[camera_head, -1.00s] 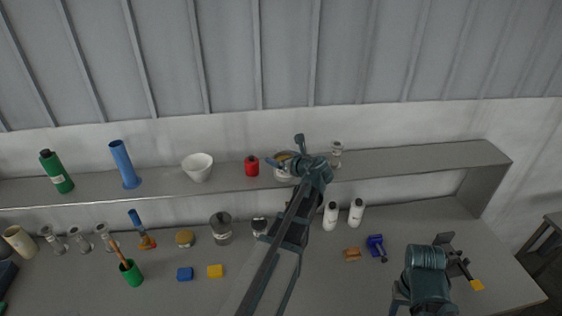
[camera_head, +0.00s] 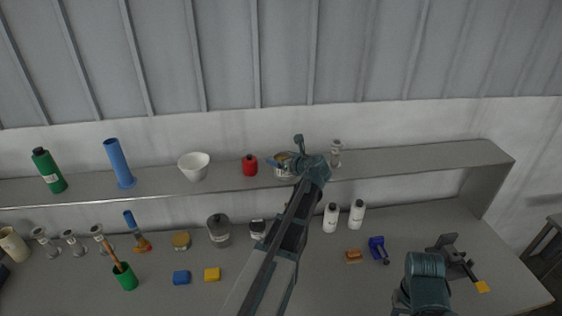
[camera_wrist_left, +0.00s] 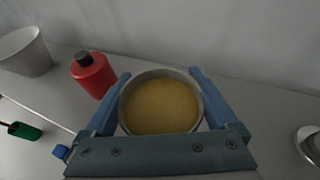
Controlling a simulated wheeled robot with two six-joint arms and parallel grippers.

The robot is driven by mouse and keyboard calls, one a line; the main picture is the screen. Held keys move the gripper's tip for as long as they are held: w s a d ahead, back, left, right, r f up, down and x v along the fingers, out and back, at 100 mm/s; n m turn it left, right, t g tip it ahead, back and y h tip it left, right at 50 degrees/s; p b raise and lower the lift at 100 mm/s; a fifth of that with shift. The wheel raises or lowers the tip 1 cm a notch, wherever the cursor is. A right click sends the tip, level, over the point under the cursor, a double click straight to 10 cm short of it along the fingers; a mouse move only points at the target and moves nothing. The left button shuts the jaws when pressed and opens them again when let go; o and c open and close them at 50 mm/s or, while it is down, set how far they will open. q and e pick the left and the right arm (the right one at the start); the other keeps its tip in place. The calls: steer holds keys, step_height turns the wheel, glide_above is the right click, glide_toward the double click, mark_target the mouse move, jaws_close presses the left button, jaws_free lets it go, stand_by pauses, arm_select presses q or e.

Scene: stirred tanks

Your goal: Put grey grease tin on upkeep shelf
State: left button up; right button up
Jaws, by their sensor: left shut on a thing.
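The grey grease tin (camera_wrist_left: 160,106) is a round open tin with yellow-brown grease inside. It sits between the two blue fingers of my left gripper (camera_wrist_left: 163,100), which is shut on it. In the head view the tin (camera_head: 283,170) is at the upkeep shelf (camera_head: 420,159), partly hidden by my left gripper (camera_head: 292,165). It looks upright at the shelf's height; I cannot tell whether its base touches the shelf. My right arm shows at the lower right, but its fingertips are not clearly visible.
On the shelf, a red bottle (camera_head: 249,165) stands just left of the tin and a white bowl (camera_head: 194,166) further left. A glass-like fitting (camera_head: 336,153) stands close on the right. The shelf's right part is clear. Two white bottles (camera_head: 330,217) stand below.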

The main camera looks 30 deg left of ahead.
arm_select(q)
steer(key=shift+f, duration=0.15)
steer(key=o, duration=1.1)
steer(key=shift+r, duration=0.35)
steer(key=p+v, duration=0.4)
steer(key=v, duration=0.8)
steer(key=shift+f+p, duration=0.2)
steer(key=shift+p, duration=0.1)
steer(key=shift+s, duration=0.1)
